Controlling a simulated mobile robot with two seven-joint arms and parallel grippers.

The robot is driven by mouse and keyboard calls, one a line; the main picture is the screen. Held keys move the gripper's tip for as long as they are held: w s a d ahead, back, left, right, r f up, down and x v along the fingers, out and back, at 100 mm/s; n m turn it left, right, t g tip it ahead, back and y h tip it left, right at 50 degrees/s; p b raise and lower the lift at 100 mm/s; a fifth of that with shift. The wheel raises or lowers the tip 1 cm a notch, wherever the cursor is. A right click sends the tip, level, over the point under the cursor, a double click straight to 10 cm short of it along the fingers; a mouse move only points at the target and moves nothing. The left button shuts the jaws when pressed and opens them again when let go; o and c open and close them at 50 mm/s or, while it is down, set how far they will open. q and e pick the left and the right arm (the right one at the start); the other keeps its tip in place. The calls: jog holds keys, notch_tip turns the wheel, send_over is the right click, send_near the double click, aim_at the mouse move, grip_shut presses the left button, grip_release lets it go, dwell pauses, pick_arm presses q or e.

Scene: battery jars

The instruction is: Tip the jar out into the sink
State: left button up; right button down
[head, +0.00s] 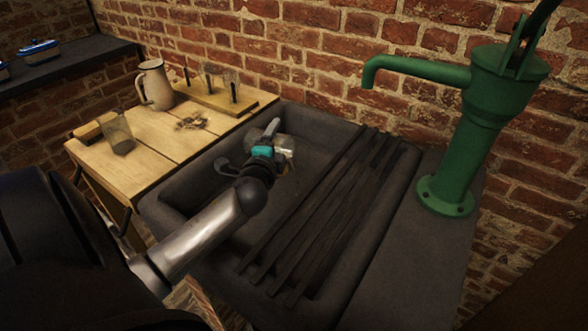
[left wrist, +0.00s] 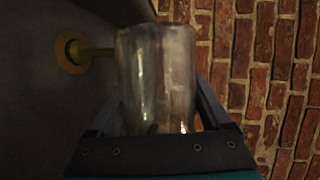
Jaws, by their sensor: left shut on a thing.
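My left gripper (head: 275,148) is shut on a clear glass jar (head: 286,142) over the dark stone sink (head: 185,203). In the left wrist view the jar (left wrist: 157,75) sits between the two fingers. The brick courses run up and down in that view, so the jar looks tipped over on its side. Its glass is cloudy, and whether anything is left in it is hard to tell. The arm hides part of the basin. My right gripper is not in view.
Dark slats (head: 318,210) cover the sink's right part. A green hand pump (head: 470,125) stands at right. A wooden table (head: 150,150) at left bears a second glass jar (head: 119,134), a jug (head: 156,86), a rack (head: 211,95) and a small heap (head: 190,122). A brass fitting (left wrist: 72,52) is near the held jar.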

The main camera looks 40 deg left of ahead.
pick_arm(q)
jog(key=shift+r+m, duration=0.25)
jog(key=shift+m, duration=0.05)
jog(key=shift+d+r, duration=0.1)
jog(key=shift+d, duration=0.05)
dwell(0.5)
jog(key=shift+d+r+m+y, duration=0.15)
jog(key=shift+m+y, duration=0.15)
jog(key=shift+m, duration=0.3)
jog(key=shift+t, duration=0.3)
